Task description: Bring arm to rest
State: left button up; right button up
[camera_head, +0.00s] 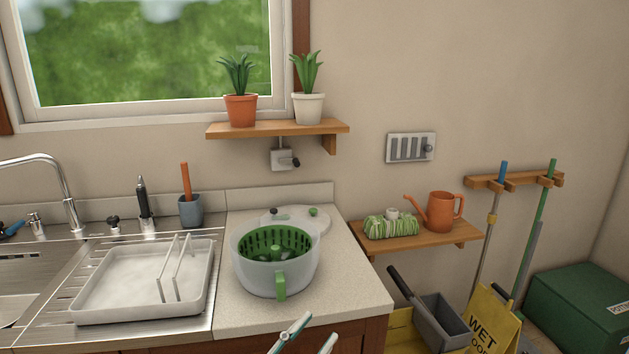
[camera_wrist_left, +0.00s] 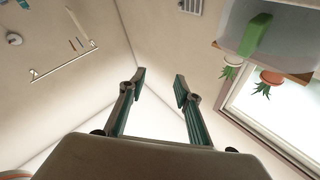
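My left gripper (camera_head: 321,327) shows at the bottom edge of the head view, in front of the counter. Its two fingers are spread apart with nothing between them. In the left wrist view the open fingers (camera_wrist_left: 160,84) point up into empty space towards the walls. My right gripper is in neither view. The salad spinner bowl (camera_head: 262,278), clear with a green basket and green handle, stands on the counter behind my left gripper, apart from it. The bowl also shows at the top right of the left wrist view (camera_wrist_left: 232,32).
A white dish tray (camera_head: 125,298) sits left of the bowl beside the sink. A clear lid (camera_head: 314,223) lies behind the bowl. Right of the counter are a low shelf (camera_head: 448,235) with a watering can (camera_head: 440,212), a grey bin (camera_head: 446,320), a yellow wet-floor sign (camera_head: 492,325) and a green box (camera_head: 580,305).

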pick_arm(q)
jog(key=s+a+f+n+y, duration=0.1)
jog(key=a+f+n+y, duration=0.3)
jog(key=f, duration=0.4)
jog(key=s+a+f+n+y, duration=0.2)
jog(key=a+f+y, duration=0.2)
jog(key=a+f, duration=0.3)
jog(key=s+a+f+n+g+y, duration=0.1)
jog(key=s+a+f+g+y, duration=0.1)
jog(key=s+f, duration=0.5)
jog(key=s+a+f+n+g+y, duration=0.1)
jog(key=s+a+f+g+y, duration=0.1)
jog(key=s+a+f, duration=0.5)
notch_tip(320, 180, down, 4)
jog(key=shift+f+g, duration=0.1)
jog(key=shift+g, duration=0.8)
jog(key=shift+w, duration=0.1)
